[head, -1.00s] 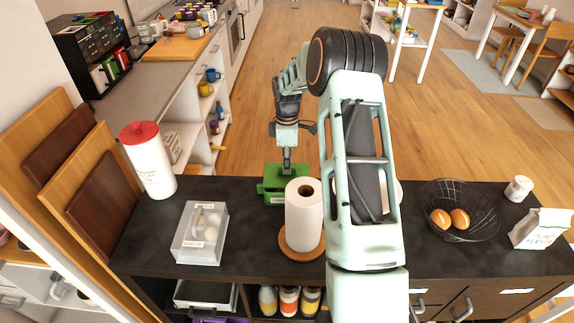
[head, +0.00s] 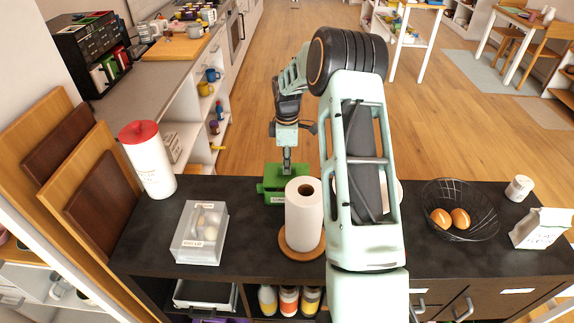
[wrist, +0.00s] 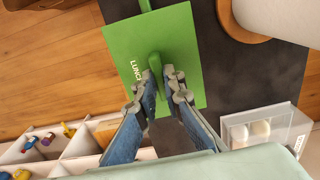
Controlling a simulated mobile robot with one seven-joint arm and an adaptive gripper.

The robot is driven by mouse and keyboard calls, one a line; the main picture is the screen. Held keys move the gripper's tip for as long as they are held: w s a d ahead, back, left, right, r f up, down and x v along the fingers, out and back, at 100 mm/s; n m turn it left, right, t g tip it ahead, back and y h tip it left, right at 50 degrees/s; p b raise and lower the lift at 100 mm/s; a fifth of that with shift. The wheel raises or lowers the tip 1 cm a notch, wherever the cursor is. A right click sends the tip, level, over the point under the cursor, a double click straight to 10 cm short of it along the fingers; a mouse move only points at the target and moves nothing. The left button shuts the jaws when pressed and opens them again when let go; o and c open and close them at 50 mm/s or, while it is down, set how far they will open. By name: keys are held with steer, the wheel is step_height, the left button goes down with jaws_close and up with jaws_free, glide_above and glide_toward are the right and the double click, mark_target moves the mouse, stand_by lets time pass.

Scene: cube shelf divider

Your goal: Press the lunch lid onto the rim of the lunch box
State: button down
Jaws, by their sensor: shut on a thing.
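The green lunch lid (wrist: 165,62) lies flat under my gripper in the wrist view, with a raised green handle on top and lettering near the handle. My gripper (wrist: 160,80) is shut on the lid's handle. In the head view my gripper (head: 287,162) points straight down over the green lunch box (head: 272,196), at the far edge of the dark counter. The lid (head: 296,170) is at the top of the box there. Whether it sits fully on the rim I cannot tell.
A paper towel roll (head: 304,222) on a round wooden base stands just in front of the box. A wire basket with eggs (head: 478,212) is at the right. Bare counter (head: 245,225) lies between container and roll.

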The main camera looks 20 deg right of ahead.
steer(key=shift+f+b, duration=0.7)
steer(key=shift+f, duration=0.5)
steer(key=c, duration=2)
jaws_free()
steer(key=shift+o, duration=0.2)
steer(key=shift+r, duration=0.1)
steer(key=shift+r+p, duration=1.5)
steer(key=shift+r, duration=0.95)
